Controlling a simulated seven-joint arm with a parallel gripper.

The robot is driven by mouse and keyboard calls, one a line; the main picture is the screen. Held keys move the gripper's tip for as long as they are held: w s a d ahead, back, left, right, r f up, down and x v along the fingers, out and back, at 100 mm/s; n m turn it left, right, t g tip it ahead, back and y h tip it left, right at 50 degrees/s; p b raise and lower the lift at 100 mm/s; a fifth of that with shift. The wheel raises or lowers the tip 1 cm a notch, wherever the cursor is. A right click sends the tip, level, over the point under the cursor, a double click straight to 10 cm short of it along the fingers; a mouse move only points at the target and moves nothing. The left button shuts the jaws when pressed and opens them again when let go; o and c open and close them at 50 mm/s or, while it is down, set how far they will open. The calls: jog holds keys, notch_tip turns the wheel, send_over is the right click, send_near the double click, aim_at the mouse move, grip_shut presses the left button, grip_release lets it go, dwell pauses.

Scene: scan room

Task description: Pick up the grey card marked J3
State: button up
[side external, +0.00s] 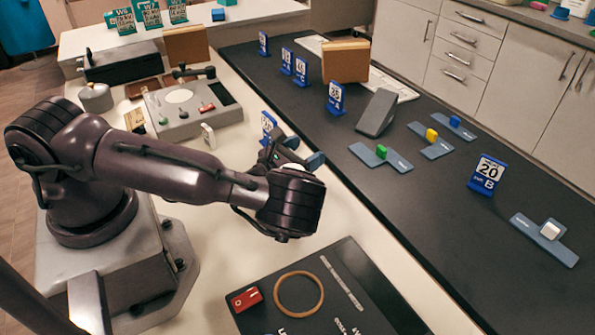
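I cannot make out a card marked J3 in the side view. A small pale upright card or block (208,136) stands on the white table by the grey console, and its marking is not legible. My gripper (297,151) is over the inner edge of the black counter, just right of a blue stand with a white number card (268,124). The wrist partly hides the fingers, so I cannot tell whether they are open or whether anything is between them.
Blue number stands, one marked 20 B (487,175), line the black counter (430,215). A grey wedge (377,113), a brown box (345,61) and blue holders with coloured blocks (381,157) stand there. A dark panel (350,265) with a tan ring (298,294) lies in front.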

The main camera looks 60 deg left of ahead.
jog(key=shift+c, duration=0.6)
